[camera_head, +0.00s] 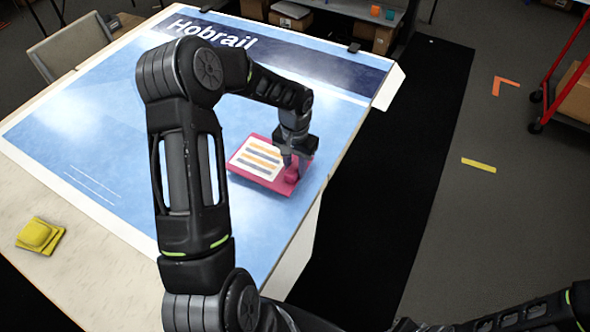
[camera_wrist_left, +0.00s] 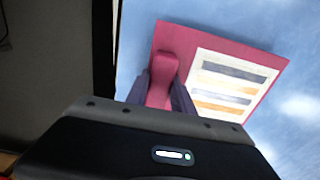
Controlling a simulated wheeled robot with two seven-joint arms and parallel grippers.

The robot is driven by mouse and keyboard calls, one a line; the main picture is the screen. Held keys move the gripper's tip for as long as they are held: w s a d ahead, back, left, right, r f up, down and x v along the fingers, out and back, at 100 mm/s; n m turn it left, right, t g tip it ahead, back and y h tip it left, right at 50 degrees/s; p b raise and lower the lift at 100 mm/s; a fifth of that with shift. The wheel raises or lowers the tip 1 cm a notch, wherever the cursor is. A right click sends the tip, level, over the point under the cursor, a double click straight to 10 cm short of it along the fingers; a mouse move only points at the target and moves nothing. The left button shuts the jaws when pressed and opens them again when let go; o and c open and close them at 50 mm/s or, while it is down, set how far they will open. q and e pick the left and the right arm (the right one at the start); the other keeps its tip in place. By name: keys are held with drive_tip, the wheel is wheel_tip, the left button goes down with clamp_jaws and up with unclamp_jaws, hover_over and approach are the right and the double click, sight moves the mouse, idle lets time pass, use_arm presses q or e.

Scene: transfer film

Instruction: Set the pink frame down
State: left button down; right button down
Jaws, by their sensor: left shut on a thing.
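The pink frame (camera_head: 266,181) is a flat pink plate with a white panel of orange and grey stripes. It is at the blue printed sheet (camera_head: 100,137) on the table, near the sheet's right edge; I cannot tell whether it touches the sheet or hangs just above it. My left gripper (camera_head: 292,171) is shut on the frame's raised pink handle. In the left wrist view the frame (camera_wrist_left: 265,62) shows with the handle between the two fingers (camera_wrist_left: 162,92). My right gripper is not in view; only part of my right arm shows at the lower right.
A yellow folded cloth or pad (camera_head: 40,235) lies on the bare table at the left. Black clips (camera_head: 354,47) hold the sheet's far edge. A dark floor strip (camera_head: 395,170) runs right of the table. A red cart (camera_head: 560,75) stands far right.

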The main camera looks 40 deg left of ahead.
use_arm(q)
drive_tip(key=shift+f, duration=1.1)
drive_tip(key=shift+f, duration=0.15)
drive_tip(key=c, duration=1.1)
unclamp_jaws()
wheel_tip(320, 180, up, 12)
drive_tip(key=shift+r+b, duration=0.15)
drive_tip(key=shift+b, duration=0.45)
